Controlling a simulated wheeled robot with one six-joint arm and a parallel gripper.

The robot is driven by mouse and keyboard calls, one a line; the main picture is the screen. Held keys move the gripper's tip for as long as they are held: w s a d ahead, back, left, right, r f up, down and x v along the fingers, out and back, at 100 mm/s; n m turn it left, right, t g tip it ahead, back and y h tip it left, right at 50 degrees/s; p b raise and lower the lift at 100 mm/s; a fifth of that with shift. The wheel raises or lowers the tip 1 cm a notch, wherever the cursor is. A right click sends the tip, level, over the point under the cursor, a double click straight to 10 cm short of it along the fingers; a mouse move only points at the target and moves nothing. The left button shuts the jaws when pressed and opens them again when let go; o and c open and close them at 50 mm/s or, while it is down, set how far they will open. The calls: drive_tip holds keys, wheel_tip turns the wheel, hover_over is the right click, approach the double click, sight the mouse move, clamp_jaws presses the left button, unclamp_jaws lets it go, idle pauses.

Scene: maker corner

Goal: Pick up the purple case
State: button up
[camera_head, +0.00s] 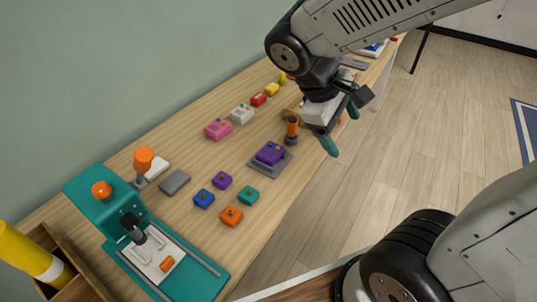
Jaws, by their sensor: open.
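A purple case (270,154) with a small yellowish knob on top sits in a grey holder (266,167) near the table's front edge. A smaller purple block (222,180) lies on the table to its left. My gripper (341,128) is open, with teal fingers pointing down. In the picture it is to the right of and above the purple case, around the table's front edge. It looks empty and apart from the case.
An orange-and-black upright tool (292,130) stands between the case and my gripper. Blue (204,198), teal (248,195) and orange (231,215) blocks lie in front. Pink (218,129) and white (242,114) cases stand behind. A teal press (140,235) fills the near left.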

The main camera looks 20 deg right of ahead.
drive_tip(key=w+a+f+n+t+h, duration=0.3)
drive_tip(key=w+f+n+h, duration=0.2)
drive_tip(key=w+f+n, duration=0.4)
drive_tip(key=n+t, duration=0.6)
drive_tip(key=n, duration=0.4)
approach(266, 155)
drive_tip(key=x, duration=1.1)
drive_tip(key=shift+w+d+f, duration=0.15)
drive_tip(key=shift+d, duration=0.1)
drive_tip(key=c, duration=1.1)
